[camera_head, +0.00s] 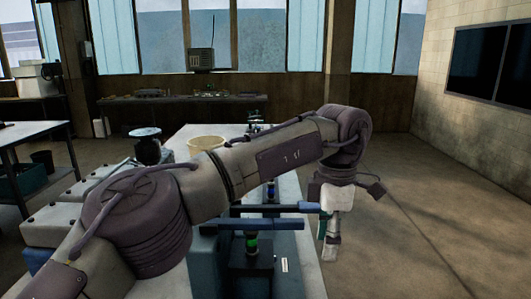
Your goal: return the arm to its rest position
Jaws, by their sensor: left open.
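My left arm comes in from the lower left and reaches across the workbench (288,275) to the right. Its wrist bends down past the bench's right side. My left gripper (331,246) hangs there, pointing down, with its jaws open and nothing seen between them. In the picture the floor shows behind it. The arm hides part of the bench top. My right gripper is not in view.
Two blue-ended bars (270,224) lie crosswise below the arm, left of the gripper. A pale yellow bowl (206,143) stands behind the arm. A side table (30,131) is at the left. Open floor (430,215) lies to the right.

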